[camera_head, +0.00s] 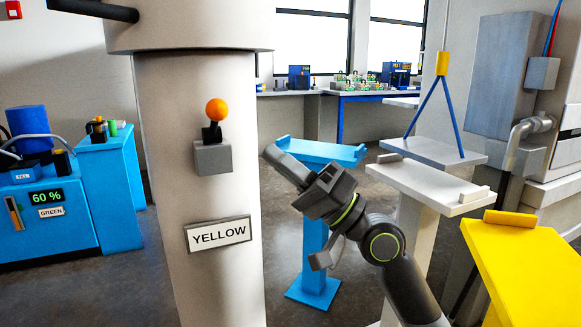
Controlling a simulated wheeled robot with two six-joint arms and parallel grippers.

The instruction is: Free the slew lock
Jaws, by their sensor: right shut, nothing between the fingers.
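A small lever with an orange ball knob (217,110) stands up from a grey block (213,157) on the front of a thick white column (196,82). I take it to be the slew lock. A sign reading YELLOW (218,234) is fixed to the column below it. My right gripper (270,153) is shut and empty, to the right of the column and lower than the knob. Its fingers point up and left, apart from the lever. My left gripper is not in view.
Blue (322,151), white (432,184) and yellow (535,262) pedestals stand at right. A slab (431,151) hangs from blue slings behind the white one. Blue machines, one showing 60 % and GREEN (52,212), stand at left.

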